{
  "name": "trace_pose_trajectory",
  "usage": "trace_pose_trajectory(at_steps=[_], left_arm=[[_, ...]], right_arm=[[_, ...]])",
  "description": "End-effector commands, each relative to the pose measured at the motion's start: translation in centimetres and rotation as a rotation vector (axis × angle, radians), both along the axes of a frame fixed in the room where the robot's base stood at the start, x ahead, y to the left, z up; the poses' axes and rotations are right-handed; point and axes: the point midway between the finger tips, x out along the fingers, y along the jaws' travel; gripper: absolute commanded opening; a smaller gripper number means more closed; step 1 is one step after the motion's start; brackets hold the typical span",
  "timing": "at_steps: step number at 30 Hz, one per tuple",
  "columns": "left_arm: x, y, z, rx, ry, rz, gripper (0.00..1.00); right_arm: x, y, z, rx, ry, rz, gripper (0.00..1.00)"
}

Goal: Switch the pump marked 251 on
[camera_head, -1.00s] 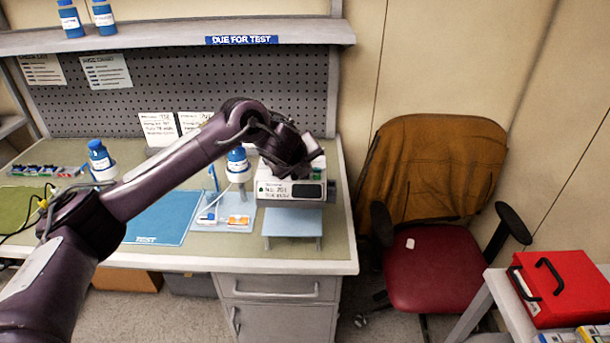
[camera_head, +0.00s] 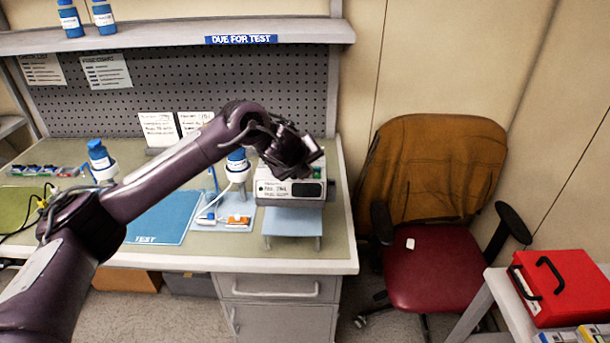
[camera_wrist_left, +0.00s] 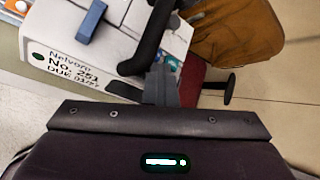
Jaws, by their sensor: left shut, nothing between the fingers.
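The pump marked 251 (camera_head: 266,198) is a white box on a light blue stand at the right end of the bench. In the left wrist view its front label (camera_wrist_left: 75,75) reads No. 251, with a green dot beside it. Its front window (camera_head: 307,190) looks dark. My left gripper (camera_head: 318,158) is just above the pump's right part, shut and empty. In the left wrist view the shut fingers (camera_wrist_left: 161,85) are close to the pump, beside a black curved bar; contact cannot be told. The gripper hides part of the pump's top. My right gripper is not in view.
The light blue stand (camera_head: 292,223) is near the bench's front edge. A blue-capped bottle (camera_head: 237,162) on a pole and a tray (camera_head: 225,224) are left of it. A blue TEST mat (camera_head: 160,219) lies further left. A red chair (camera_head: 440,270) is to the right.

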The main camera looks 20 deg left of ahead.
Motion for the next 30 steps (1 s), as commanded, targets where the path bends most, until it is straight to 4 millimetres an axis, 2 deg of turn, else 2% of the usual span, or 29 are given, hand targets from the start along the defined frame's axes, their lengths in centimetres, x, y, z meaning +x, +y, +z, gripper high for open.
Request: trace_pose_trajectory(at_steps=[30], left_arm=[[-0.05,0.29,-1.23,0.005,0.006,0.005,0.0]], right_arm=[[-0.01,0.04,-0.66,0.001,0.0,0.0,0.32]])
